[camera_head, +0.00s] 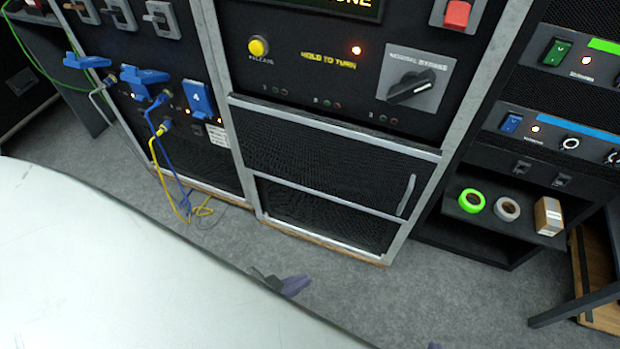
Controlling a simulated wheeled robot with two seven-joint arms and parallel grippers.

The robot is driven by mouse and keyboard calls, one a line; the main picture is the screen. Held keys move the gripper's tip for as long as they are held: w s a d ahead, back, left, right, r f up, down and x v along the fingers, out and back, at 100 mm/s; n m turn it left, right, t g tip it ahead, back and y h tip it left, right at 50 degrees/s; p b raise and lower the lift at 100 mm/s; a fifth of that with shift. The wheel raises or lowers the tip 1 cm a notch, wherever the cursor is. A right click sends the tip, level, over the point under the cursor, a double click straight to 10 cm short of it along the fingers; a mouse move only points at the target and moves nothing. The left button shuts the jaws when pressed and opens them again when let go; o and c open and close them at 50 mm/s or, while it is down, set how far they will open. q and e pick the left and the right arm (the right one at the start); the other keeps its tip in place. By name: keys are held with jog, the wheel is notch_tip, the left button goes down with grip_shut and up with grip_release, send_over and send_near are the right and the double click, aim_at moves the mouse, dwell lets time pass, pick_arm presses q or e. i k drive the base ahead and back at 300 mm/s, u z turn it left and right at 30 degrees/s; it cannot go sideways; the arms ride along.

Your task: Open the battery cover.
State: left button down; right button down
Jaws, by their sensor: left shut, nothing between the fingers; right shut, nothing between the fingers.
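No part is readably labelled as the battery cover. A black textured panel (320,160) in a grey frame, with a vertical grey handle (407,195) at its right, sits low in the middle rack and looks closed. My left gripper (294,285), dark with purple fingers, is shut and empty, low in front of this rack and apart from the panel. A pale edge hides part of it. Only a small purple tip of my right gripper (434,346) shows at the bottom edge, shut and apart from the rack.
Above the panel are a yellow button (258,47) and a black rotary switch (411,86). Blue and yellow cables (165,180) hang at left. Tape rolls (472,200) and a small box (547,215) sit on the right shelf. Grey floor (400,295) before the racks is clear.

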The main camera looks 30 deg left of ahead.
aim_at(380, 173)
jog(key=u, duration=0.85)
jog(key=i, duration=0.45)
jog(key=z, duration=1.9)
jog(key=k, duration=0.5)
jog(key=u, duration=1.25)
